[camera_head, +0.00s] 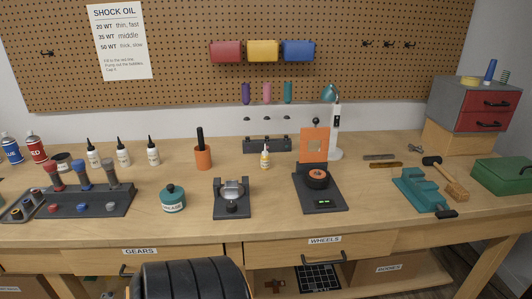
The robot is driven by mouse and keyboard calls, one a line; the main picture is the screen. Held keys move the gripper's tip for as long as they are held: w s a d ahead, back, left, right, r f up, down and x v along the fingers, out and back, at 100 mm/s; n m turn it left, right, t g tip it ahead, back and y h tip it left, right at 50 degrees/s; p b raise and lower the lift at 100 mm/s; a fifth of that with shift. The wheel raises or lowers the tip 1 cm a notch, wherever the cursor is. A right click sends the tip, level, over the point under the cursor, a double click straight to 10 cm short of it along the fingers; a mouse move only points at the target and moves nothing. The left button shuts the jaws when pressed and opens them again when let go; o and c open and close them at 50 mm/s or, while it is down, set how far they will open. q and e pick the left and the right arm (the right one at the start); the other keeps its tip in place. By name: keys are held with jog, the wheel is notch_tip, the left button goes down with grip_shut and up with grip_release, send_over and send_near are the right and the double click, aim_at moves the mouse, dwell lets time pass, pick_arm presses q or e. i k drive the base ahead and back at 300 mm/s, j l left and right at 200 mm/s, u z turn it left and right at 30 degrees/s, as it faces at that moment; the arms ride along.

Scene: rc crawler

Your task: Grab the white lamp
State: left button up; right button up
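The white lamp (336,128) stands upright at the back of the wooden workbench, right of centre, close to the pegboard wall. It has a white post, a white base and a teal head that leans to the left at the top. A dark mark shows on the upper post. Neither of my grippers is in view, and nothing is touching the lamp.
A black stand with a dark wheel (317,179) is in front of the lamp. Right of it lie flat bars (385,164), a teal vise (421,189), a mallet (447,178) and a green box (503,175). A grey and red drawer box (487,105) stands back right.

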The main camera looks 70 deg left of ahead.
aim_at(329, 94)
jog(key=u, duration=1.75)
jog(key=i+l, duration=0.1)
jog(key=l+u, duration=0.05)
jog(key=l, duration=0.05)
